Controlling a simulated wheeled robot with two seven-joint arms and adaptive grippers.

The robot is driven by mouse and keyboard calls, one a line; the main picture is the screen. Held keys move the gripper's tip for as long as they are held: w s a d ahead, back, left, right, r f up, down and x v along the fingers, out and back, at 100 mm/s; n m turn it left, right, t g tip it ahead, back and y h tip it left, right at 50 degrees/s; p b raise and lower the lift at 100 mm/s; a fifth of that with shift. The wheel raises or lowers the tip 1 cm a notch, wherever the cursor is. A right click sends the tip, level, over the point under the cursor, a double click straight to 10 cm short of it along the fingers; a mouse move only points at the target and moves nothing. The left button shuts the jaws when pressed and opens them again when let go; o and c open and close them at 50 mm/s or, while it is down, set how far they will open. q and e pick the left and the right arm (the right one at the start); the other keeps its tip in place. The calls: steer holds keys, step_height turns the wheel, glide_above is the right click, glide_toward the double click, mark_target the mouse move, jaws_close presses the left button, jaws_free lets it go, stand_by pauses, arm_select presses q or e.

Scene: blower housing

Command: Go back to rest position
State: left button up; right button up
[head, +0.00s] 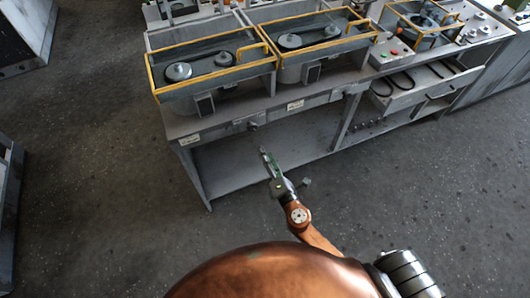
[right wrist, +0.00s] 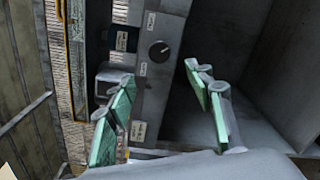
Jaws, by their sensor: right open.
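My right gripper (head: 268,161) reaches out in front of the workbench in the head view. Its fingers are apart, with nothing visible between them. In the right wrist view the green-padded fingers (right wrist: 158,78) stand wide apart on either side of a grey panel with a dark round knob (right wrist: 158,51). The knob lies beyond the fingers and they do not appear to touch it. My left gripper is not in view.
The grey workbench (head: 187,141) carries two housings (head: 207,78) (head: 308,45) with yellow rails and pulleys. An open drawer (head: 420,91) with dark belts is at right. Another yellow-railed unit (head: 425,25) stands behind it. The grey floor (head: 110,170) at left is clear.

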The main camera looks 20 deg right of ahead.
steer(key=shift+f, duration=0.1)
stand_by(0.3)
